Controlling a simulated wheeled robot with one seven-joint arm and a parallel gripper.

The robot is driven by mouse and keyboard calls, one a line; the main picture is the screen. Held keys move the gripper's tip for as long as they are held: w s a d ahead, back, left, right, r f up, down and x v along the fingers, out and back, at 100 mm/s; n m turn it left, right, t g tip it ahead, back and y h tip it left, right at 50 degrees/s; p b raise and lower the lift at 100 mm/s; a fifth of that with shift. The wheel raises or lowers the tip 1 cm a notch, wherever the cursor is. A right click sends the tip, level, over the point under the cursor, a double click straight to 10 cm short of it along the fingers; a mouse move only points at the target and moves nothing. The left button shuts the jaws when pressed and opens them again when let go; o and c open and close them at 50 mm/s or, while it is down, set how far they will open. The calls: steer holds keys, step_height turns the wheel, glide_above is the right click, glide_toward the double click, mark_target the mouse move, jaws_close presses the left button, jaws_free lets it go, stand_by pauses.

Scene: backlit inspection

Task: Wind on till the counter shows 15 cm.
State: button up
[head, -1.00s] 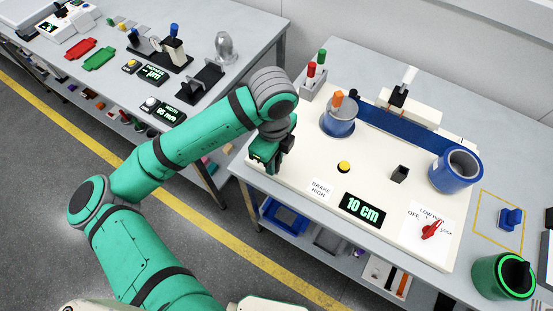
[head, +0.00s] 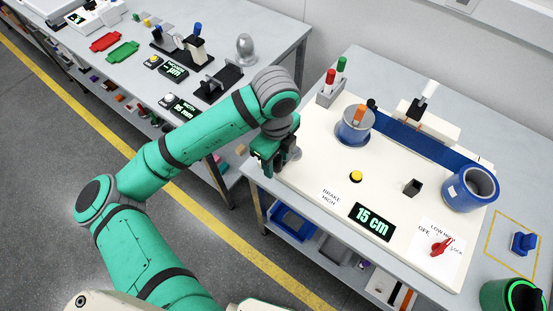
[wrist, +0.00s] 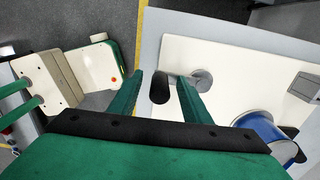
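The counter (head: 372,221) on the cream winding bench reads 15 cm. A blue strip (head: 415,142) runs between the left spool (head: 355,128), which has an orange piece on it, and the blue roll (head: 470,190) at the right. My gripper (head: 275,160) is at the bench's left edge, by the grey crank disc (head: 295,154). In the wrist view my gripper (wrist: 159,80) has its green fingers apart, one each side of the black crank knob (wrist: 160,90), with slim gaps visible. The grey crank disc and arm also show there (wrist: 203,80).
A yellow button (head: 356,176), a dark post (head: 412,187) and a red brake selector (head: 441,247) stand on the panel; the brake label reads HIGH. Red and green pegs (head: 335,80) stand behind. A blue stamp-like block (head: 523,243) and green-rimmed cup (head: 515,296) are at right.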

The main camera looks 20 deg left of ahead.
stand_by(0.4)
steer(key=shift+r, duration=4)
